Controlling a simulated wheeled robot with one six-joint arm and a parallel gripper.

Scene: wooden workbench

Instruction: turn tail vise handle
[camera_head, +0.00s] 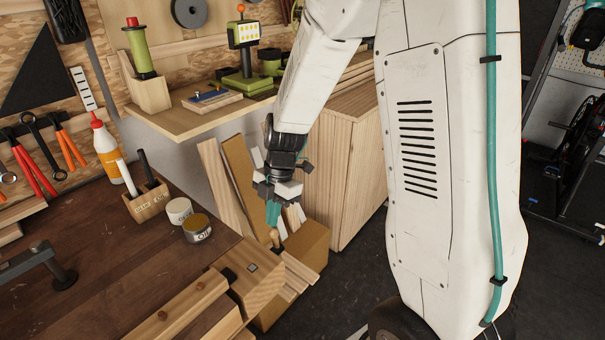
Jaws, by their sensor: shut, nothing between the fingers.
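The tail vise (247,283) is a light wooden block at the right end of the dark workbench (110,283). Its handle (275,239) is a short wooden bar that stands up from the far side of the vise. My gripper (273,214) hangs from above with its teal fingers together and pointing down. The fingertips are just above the handle's top end in the picture; I cannot tell whether they touch it. Nothing shows between the fingers.
A cardboard box (306,245) with wood offcuts stands behind the vise, beside a wooden cabinet (345,160). An oil tin (198,229), a white tin (179,211), a small wooden holder (148,202) and a glue bottle (106,152) stand on the bench. A shelf (185,115) is above.

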